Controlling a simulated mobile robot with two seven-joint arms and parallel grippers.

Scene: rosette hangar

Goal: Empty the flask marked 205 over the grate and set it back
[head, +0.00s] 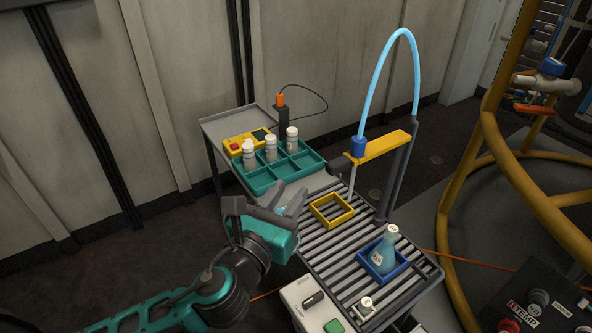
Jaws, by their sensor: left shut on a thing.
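My left gripper (287,207) is over the near left edge of the slatted grate (330,240). It is shut on a pale, greyish, glassy thing that sits tilted between the fingers. Its shape is partly hidden by the gripper, and no number shows on it. A flask (386,252) with blue liquid, a white cap and a label stands inside a blue square frame (362,262) on the grate's right part. Its label is too small to read. A yellow square frame (318,214) on the grate is empty. My right gripper is not in view.
A teal divided tray (262,180) with several white-capped bottles stands on the grey table at the back. A blue hose (376,80) arches from a yellow bracket (383,146) above the grate. A control box (308,300) is at the front. Yellow railing (530,180) stands on the right.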

